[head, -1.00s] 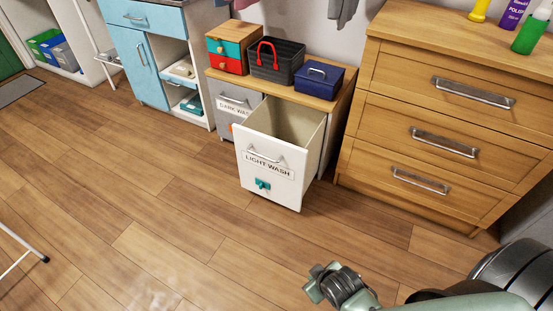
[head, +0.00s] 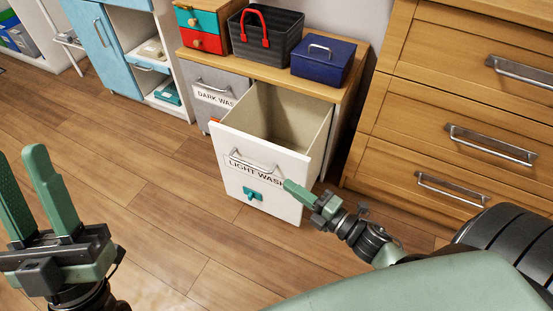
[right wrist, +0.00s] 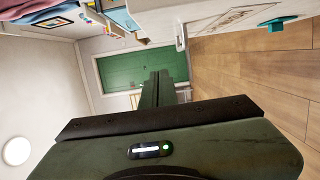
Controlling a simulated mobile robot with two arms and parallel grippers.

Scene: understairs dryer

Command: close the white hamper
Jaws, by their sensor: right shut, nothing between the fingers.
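The white hamper (head: 260,195), labelled LIGHT WASH, is tilted or pulled out of its wooden cabinet, its inside showing. It has a metal bar handle (head: 250,163) and a teal piece (head: 252,194) low on its front. My right gripper (head: 291,189) is shut and empty, its tips overlapping the right part of the hamper's front; I cannot tell if they touch. In the right wrist view its closed fingers (right wrist: 157,88) point toward a green door, with the hamper's white front (right wrist: 212,20) at upper right. My left gripper (head: 38,195) is open and empty at far left, away from the hamper.
The grey DARK WASH hamper (head: 210,88) sits shut to the left. A dark basket (head: 266,38), a blue box (head: 322,60) and a small drawer box (head: 203,27) stand on the cabinet top. A wooden dresser (head: 455,110) stands at right. Floor in front is clear.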

